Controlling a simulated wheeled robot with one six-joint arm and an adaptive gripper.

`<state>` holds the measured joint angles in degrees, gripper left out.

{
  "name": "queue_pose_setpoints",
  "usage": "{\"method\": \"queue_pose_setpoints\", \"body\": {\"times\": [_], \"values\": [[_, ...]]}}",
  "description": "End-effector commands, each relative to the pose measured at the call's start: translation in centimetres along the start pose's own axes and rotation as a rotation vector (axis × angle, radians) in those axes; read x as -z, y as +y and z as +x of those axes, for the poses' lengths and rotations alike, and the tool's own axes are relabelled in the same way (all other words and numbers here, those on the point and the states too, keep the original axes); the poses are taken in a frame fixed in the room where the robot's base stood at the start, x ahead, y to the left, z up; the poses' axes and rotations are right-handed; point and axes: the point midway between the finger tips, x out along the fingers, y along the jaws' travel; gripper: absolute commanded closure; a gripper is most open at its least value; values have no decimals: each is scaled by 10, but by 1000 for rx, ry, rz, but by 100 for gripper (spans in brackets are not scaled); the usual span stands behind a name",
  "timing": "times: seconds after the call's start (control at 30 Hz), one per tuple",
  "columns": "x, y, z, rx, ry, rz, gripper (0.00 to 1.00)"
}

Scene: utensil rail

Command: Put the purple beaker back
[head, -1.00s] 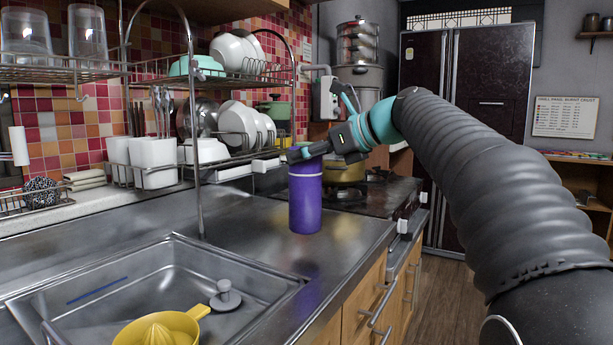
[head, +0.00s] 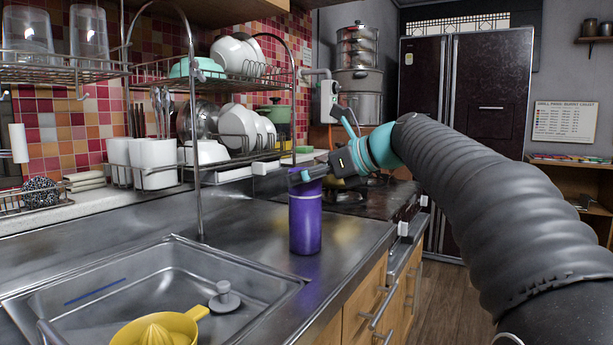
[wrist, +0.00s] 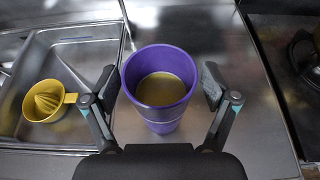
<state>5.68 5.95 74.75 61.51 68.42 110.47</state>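The purple beaker (head: 305,225) stands upright on the steel counter beside the sink. Its pale band shows near the top in the head view. From above, the wrist view shows its open rim and inside (wrist: 160,88). My gripper (head: 308,176) is at the beaker's top, with one finger on each side of it. In the wrist view, the fingers of my gripper (wrist: 160,86) are open, with a narrow gap between each and the rim. The gripper hides part of the beaker's top in the head view.
The sink (head: 150,285) lies to the left, with a yellow juicer (head: 160,328) in it. A dish rack (head: 230,170) with bowls and white cups stands behind. The stove (head: 375,200) is beyond the beaker. The counter's front edge lies close on the right.

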Motion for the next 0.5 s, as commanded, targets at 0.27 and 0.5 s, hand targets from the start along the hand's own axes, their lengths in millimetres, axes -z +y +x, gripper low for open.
{"method": "queue_pose_setpoints", "body": {"times": [0.27, 0.5], "values": [[-2, 0, -1, 0, 0, -1, 14], [-4, 0, -30, 3, -1, 0, 14]]}}
